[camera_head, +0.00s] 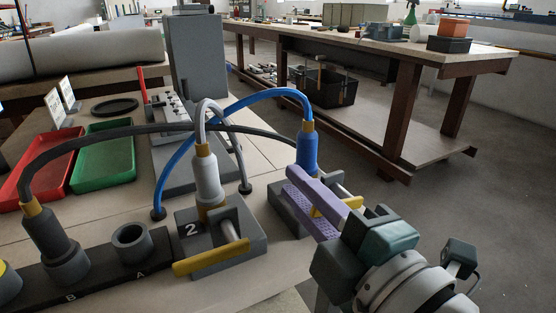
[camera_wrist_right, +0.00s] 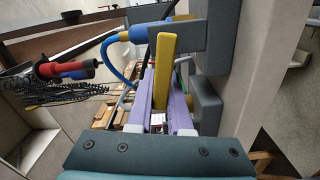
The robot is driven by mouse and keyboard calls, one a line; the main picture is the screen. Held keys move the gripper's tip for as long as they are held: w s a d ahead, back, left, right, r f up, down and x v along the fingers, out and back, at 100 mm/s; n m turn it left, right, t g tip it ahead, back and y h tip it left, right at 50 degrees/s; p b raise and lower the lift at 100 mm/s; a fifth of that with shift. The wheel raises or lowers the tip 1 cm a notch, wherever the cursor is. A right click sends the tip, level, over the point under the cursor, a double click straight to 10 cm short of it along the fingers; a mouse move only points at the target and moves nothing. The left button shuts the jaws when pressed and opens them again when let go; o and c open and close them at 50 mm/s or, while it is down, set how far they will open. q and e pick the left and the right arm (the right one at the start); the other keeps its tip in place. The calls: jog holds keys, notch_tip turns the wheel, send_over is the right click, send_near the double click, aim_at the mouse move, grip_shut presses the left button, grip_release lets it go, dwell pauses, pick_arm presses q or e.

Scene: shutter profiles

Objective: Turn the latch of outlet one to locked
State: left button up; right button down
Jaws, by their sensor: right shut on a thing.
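The blue plug (camera_head: 307,150) stands in a grey outlet box (camera_head: 281,207) at the table's right edge; its number is hidden. I take this for outlet one. Its yellow latch handle (camera_head: 346,206) shows partly between the purple fingers of my right gripper (camera_head: 291,182). In the right wrist view the latch (camera_wrist_right: 165,65) is a long yellow bar, running up the picture between the fingers (camera_wrist_right: 163,95), which are shut on it. The blue plug (camera_wrist_right: 150,33) is behind it. My left gripper is out of view.
Left of it is outlet 2 (camera_head: 249,257), with a white plug (camera_head: 208,178) and a yellow latch (camera_head: 210,258). A black socket strip (camera_head: 110,278) holds a dark plug (camera_head: 55,238). Cables arch overhead. Red (camera_head: 35,171) and green (camera_head: 104,158) trays lie behind. Floor is open right.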

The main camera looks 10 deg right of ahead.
jog(key=shift+f+n+b, duration=0.5)
jog(key=shift+f+n, duration=0.05)
jog(key=shift+n, duration=0.55)
jog(key=c, duration=0.8)
grip_release()
jog(key=shift+c, duration=0.2)
jog(key=v, duration=1)
